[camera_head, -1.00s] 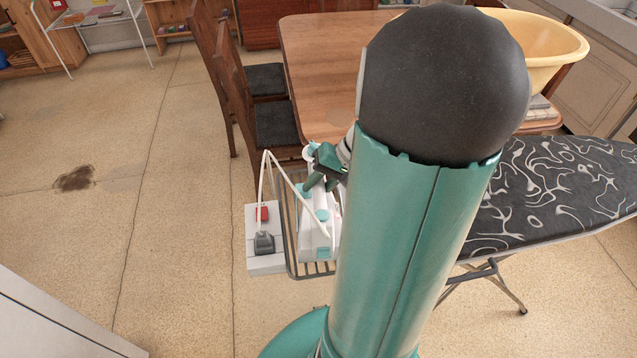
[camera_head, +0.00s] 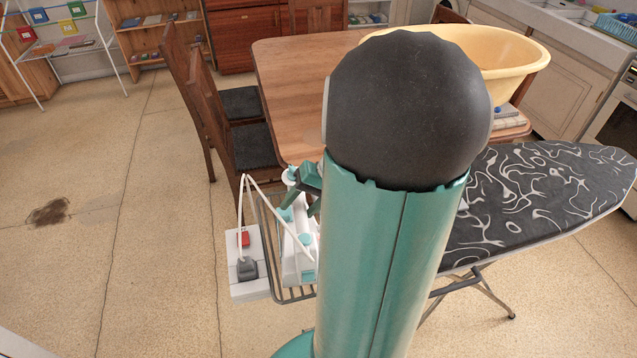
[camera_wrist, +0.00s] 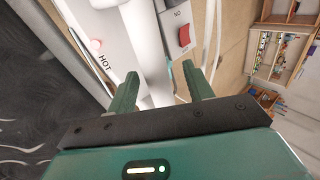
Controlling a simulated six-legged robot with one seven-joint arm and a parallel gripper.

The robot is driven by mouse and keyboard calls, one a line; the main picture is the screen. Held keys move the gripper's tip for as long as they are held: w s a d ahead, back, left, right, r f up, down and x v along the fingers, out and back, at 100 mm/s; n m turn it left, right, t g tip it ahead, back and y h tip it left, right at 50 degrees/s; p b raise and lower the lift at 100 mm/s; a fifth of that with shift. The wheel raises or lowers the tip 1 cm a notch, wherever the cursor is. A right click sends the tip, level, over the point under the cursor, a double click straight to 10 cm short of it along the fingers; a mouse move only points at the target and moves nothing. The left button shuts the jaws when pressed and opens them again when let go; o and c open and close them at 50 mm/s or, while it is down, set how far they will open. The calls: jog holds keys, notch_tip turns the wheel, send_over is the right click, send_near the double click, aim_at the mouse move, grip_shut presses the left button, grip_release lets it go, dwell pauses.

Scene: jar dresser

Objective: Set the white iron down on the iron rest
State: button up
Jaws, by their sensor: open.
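The white iron (camera_head: 300,245), with teal parts, is on the grey wire iron rest (camera_head: 292,297) beside the ironing board's near end. Its full contact with the rest is hidden. In the wrist view the iron (camera_wrist: 103,20) shows a red light and the word HOT. My gripper (camera_head: 308,186) is at the iron's far end, partly hidden by my arm. In the wrist view my gripper (camera_wrist: 160,70) has its fingers apart, with a white part between or just beyond them. I cannot tell whether either finger touches it.
A white socket block (camera_head: 246,285) with a red switch and grey plug sits left of the rest; a white cord loops up from it. The patterned ironing board (camera_head: 540,205) is at right. A wooden table (camera_head: 300,75), chairs (camera_head: 205,125) and yellow basin (camera_head: 510,65) stand behind.

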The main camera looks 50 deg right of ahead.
jog(key=v, duration=1.2)
jog(key=shift+s+r, duration=0.1)
jog(key=a+r+n+h, duration=0.2)
jog(key=a+n, duration=0.2)
jog(key=a, duration=1)
jog(key=w+a+r+n+t+h, duration=0.1)
jog(key=a+r+n+h, duration=0.1)
jog(key=a, duration=1.2)
jog(key=shift+w+r+n+h, duration=0.2)
jog(key=shift+n+h, duration=0.5)
jog(key=shift+n, duration=0.3)
